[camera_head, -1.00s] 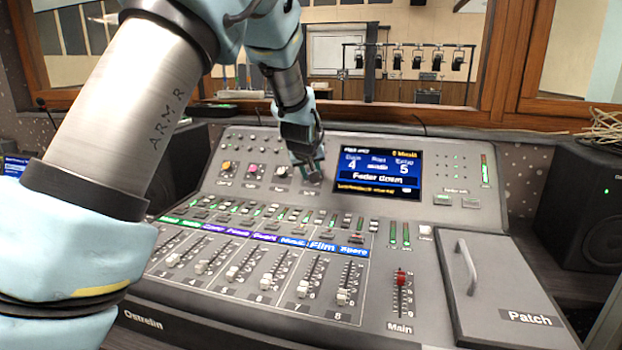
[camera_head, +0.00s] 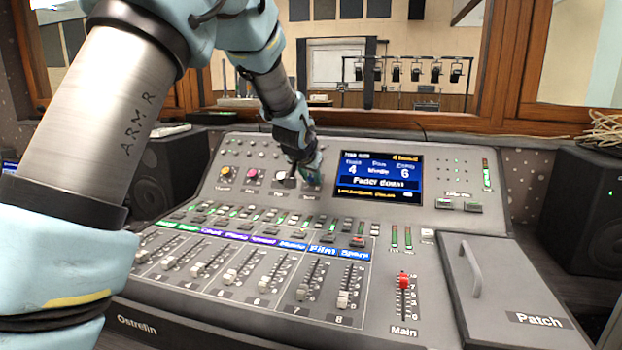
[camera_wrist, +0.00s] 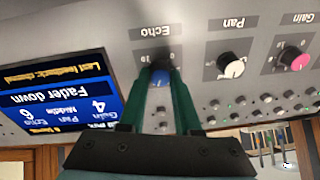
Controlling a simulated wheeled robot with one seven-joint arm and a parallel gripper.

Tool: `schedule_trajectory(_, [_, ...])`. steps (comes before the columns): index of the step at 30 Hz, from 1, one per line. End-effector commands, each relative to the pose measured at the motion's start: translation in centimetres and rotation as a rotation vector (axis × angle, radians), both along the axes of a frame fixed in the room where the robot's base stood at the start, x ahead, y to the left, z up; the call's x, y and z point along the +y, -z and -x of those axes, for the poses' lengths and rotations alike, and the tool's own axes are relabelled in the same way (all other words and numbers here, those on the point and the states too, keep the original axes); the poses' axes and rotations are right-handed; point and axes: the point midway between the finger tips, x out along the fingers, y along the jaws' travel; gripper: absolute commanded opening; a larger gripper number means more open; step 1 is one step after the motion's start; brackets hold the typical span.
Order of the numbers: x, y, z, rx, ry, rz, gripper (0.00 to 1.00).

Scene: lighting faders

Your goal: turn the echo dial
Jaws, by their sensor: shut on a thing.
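The echo dial (camera_wrist: 157,77) has a blue face and sits under the label "Echo" in the upside-down wrist view. My gripper (camera_wrist: 161,68) has its two green fingers shut on the dial, one on each side, and they partly cover it. In the head view my gripper (camera_head: 311,178) reaches down to the right end of the dial row and hides the dial. The screen (camera_head: 380,178) reads gain 4, pan middle, echo 6, with "Fader down" below.
The white pan dial (camera_wrist: 231,66) and pink gain dial (camera_wrist: 297,62) stand beside the echo dial. Faders, including a red main fader (camera_head: 403,281), fill the lower desk. A patch cover (camera_head: 520,290) with a handle is at right. Speakers (camera_head: 588,205) flank the desk.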

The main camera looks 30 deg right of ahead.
Motion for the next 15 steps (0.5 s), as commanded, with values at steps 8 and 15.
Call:
schedule_trajectory(8, [0.09,0.17,0.06,0.0,0.004,-0.006,0.0])
schedule_trajectory(15, [0.08,0.16,0.05,0.001,0.003,-0.005,0.43])
